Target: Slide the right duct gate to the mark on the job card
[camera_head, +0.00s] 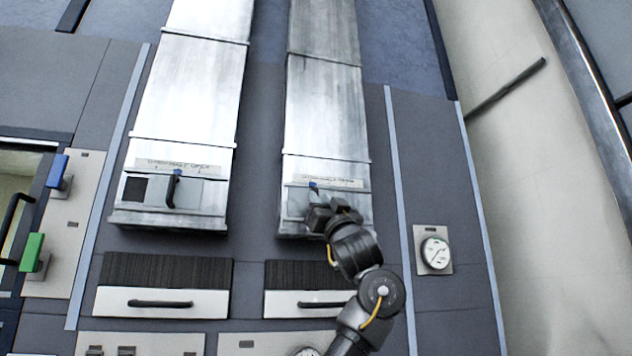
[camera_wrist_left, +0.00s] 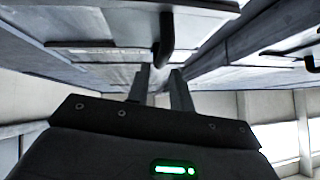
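The right duct (camera_head: 325,105) is a long metal box with a gate plate (camera_head: 297,204) low on its front. A pale lettered strip (camera_head: 335,182) runs above the plate, too small to read; a blue pointer (camera_head: 313,186) shows below it. My left gripper (camera_head: 318,208) is in front of this gate and hides its handle in the head view. In the left wrist view, the two fingers (camera_wrist_left: 162,84) stand apart, with a black handle (camera_wrist_left: 165,38) at or just beyond their tips. I cannot tell whether they touch it. My right gripper is not in view. I cannot make out a job card.
The left duct (camera_head: 190,90) has its own gate with a black handle (camera_head: 172,188) and a dark opening at the plate's left. Below are drawers with black handles (camera_head: 160,304). A round gauge (camera_head: 435,253) is at right; blue and green levers (camera_head: 33,250) are at left.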

